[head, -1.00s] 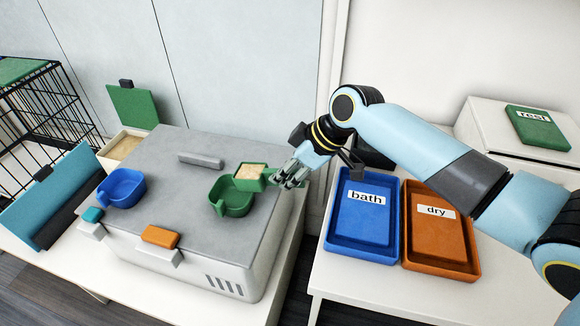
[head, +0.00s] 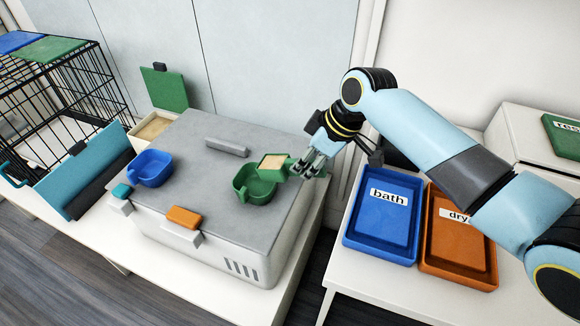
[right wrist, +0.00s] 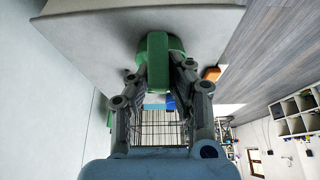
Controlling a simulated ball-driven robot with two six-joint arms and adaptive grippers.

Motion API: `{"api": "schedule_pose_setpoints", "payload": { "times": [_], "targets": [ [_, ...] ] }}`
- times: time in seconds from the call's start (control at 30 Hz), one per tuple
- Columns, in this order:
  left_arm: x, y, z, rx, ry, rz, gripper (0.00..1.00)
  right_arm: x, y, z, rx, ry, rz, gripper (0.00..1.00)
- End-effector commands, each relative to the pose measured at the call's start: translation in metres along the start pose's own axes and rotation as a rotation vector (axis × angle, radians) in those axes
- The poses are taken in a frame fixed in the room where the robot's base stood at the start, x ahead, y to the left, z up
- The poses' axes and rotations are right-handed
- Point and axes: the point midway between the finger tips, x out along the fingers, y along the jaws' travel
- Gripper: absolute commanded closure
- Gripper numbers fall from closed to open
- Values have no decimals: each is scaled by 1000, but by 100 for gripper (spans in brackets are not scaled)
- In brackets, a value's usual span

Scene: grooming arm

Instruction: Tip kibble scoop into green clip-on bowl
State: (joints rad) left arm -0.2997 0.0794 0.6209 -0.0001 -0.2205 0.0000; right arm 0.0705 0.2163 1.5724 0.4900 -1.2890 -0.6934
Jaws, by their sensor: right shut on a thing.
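The green kibble scoop (head: 272,166) is a small square cup filled with tan kibble. My right gripper (head: 306,168) is shut on its handle and holds it about level. The scoop hangs over the back right rim of the green clip-on bowl (head: 250,194), which sits on the grey top of the large box; I cannot tell whether they touch. In the right wrist view the scoop's green handle (right wrist: 157,62) stands between the fingers and hides most of the bowl. A blue bowl (head: 151,167) sits at the left on the same top. My left gripper is not in view.
The grey-topped box (head: 200,150) has a raised grey handle (head: 227,147) and an orange latch (head: 185,217). An open kibble bin (head: 150,130) stands behind left, near a wire cage (head: 75,95). Blue bath (head: 383,238) and orange dry (head: 445,255) trays lie right.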

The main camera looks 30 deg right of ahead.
Motion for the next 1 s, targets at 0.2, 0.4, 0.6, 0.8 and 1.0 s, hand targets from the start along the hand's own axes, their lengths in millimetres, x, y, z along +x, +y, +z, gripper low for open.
{"api": "schedule_pose_setpoints", "payload": {
  "times": [0.2,0.4,0.6,0.8,1.0],
  "targets": [
    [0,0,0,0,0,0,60,0,0,0,0,0,0,100],
    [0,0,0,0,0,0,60,0,0,0,0,0,0,100],
    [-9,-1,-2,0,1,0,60,-5,0,-5,0,-23,0,100],
    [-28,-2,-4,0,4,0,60,-12,0,-12,1,-96,-1,100],
    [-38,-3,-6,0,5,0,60,-15,0,-14,0,-153,-1,100]
  ]
}}
